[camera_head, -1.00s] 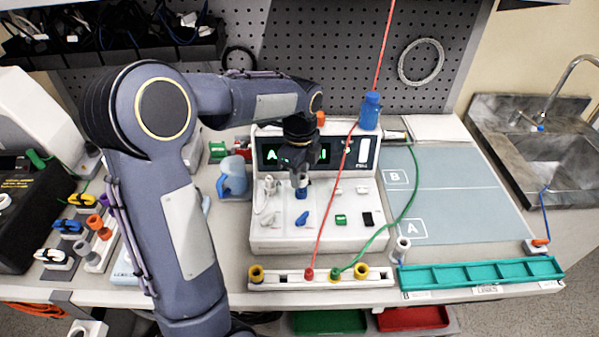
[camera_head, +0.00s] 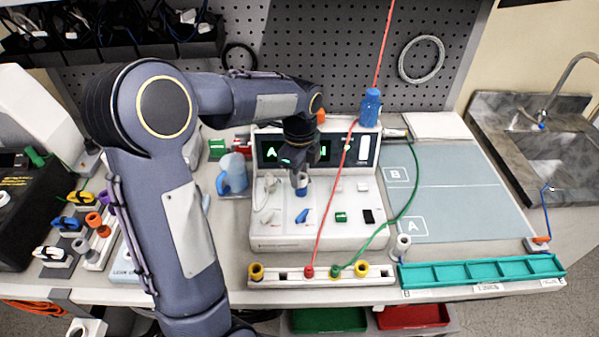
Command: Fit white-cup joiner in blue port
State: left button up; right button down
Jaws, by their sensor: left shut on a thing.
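My left gripper (camera_head: 300,174) points down in front of the pump's panel and is shut on a small whitish piece (camera_head: 302,181), which looks like the white-cup joiner. The fingers hide part of it. The blue port (camera_head: 301,191) is directly below, on the sloping front of the white pump unit (camera_head: 270,239). The piece overlaps the port's top in this view; I cannot tell whether it is seated in it. My right gripper is not in view.
A blue clamp (camera_head: 302,215), a green clamp (camera_head: 341,217) and a black piece (camera_head: 368,216) are on the unit's front. A red line (camera_head: 335,195) and a green line (camera_head: 404,210) run close on the right. The grey mat (camera_head: 455,205) is clear.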

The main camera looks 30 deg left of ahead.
pick_arm(q)
jog(key=o, duration=1.5)
notch_tip(320, 180, up, 7)
jog(key=p, duration=0.6)
jog(key=shift+r, duration=0.1)
